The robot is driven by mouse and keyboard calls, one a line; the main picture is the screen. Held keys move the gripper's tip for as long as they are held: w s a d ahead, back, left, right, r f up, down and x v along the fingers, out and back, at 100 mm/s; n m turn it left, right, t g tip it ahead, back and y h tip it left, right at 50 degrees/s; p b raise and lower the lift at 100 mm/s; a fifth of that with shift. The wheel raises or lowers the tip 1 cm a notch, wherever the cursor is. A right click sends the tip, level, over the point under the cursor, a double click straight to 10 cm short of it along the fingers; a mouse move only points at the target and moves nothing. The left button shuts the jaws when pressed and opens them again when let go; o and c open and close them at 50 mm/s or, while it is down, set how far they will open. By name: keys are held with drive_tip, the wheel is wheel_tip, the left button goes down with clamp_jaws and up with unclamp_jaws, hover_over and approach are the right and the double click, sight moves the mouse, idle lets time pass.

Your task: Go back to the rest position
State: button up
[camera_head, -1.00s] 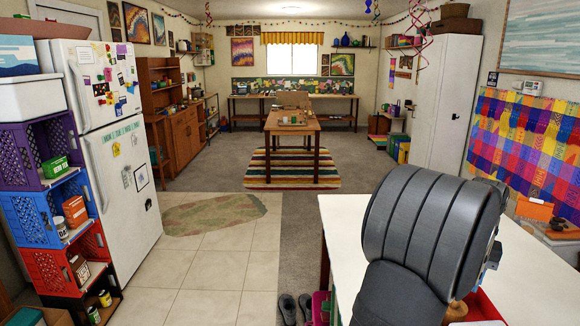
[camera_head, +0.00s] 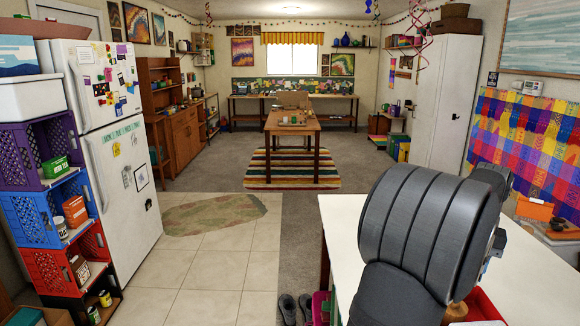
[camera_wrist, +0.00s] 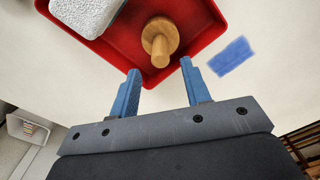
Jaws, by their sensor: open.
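My gripper (camera_wrist: 160,90) shows in the wrist view with its two blue fingers apart and nothing between them. It is above the white table, at the near edge of a red tray (camera_wrist: 105,52). A round wooden knob-like object (camera_wrist: 160,36) is in the tray, just beyond the fingertips. In the head view my dark arm stands over the white table (camera_head: 345,212) at the lower right and hides the gripper.
A speckled grey-white block (camera_wrist: 86,14) is in the tray. A blue patch (camera_wrist: 231,56) lies on the table beside it. At the left of the head view, purple, blue and red crates (camera_head: 22,208) are stacked near a white fridge (camera_head: 128,170).

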wheel_tip(320, 180, up, 6)
drive_tip(key=f, duration=0.1)
wheel_tip(320, 180, down, 12)
drive_tip(key=shift+r, duration=0.4)
drive_tip(key=r, duration=0.9)
drive_tip(key=shift+s+d+r, duration=0.15)
drive_tip(key=shift+s+r, duration=0.15)
drive_tip(key=shift+r, duration=0.1)
drive_tip(key=s+r+m, duration=0.2)
drive_tip(key=s+m, duration=0.3)
drive_tip(key=s, duration=2.2)
drive_tip(key=s+a+f+m, duration=0.2)
drive_tip(key=s+a+m, duration=0.1)
drive_tip(key=s+a, duration=0.65)
drive_tip(key=w+d+f, duration=0.2)
drive_tip(key=w+f, duration=0.2)
drive_tip(key=w, duration=0.1)
drive_tip(key=shift+d, duration=0.15)
